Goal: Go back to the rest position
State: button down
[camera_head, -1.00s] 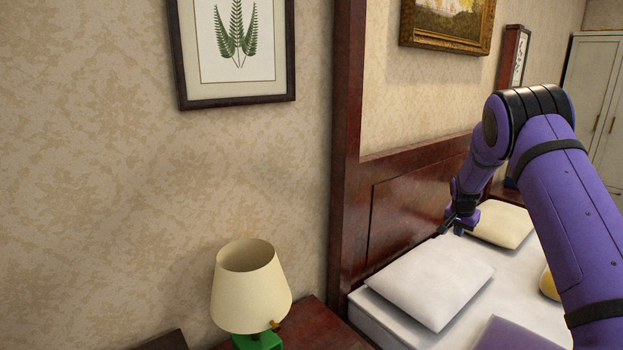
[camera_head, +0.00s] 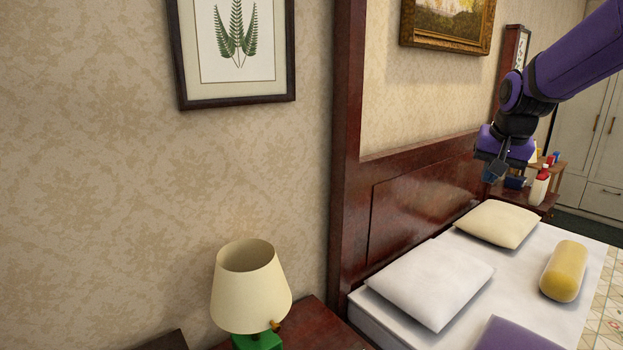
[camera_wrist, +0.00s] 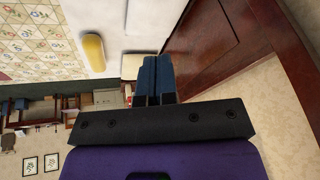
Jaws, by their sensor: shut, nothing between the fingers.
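My gripper (camera_head: 491,176) hangs at the right in the head view, above the far part of the bed and in front of the headboard. In the wrist view its two blue-grey fingers (camera_wrist: 155,80) are together with nothing between them. My purple arm reaches in from the upper right corner of the head view. The gripper is apart from the bed and its pillows.
A white pillow (camera_head: 430,283), a cream pillow (camera_head: 498,223) and a yellow bolster (camera_head: 564,270) lie on the bed below. The dark wooden headboard (camera_head: 420,195) is close behind. A lamp (camera_head: 250,287) stands at the lower left. A nightstand (camera_head: 527,196) with bottles stands beyond.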

jog(key=s+a+n, duration=0.2)
jog(key=s+a, duration=0.1)
jog(key=s, duration=1.2)
jog(key=s+a+r+n, duration=0.1)
jog(key=s+a+n, duration=0.2)
jog(key=s, duration=1.1)
jog(key=shift+s+a+t, duration=0.3)
jog(key=shift+s+t, duration=0.1)
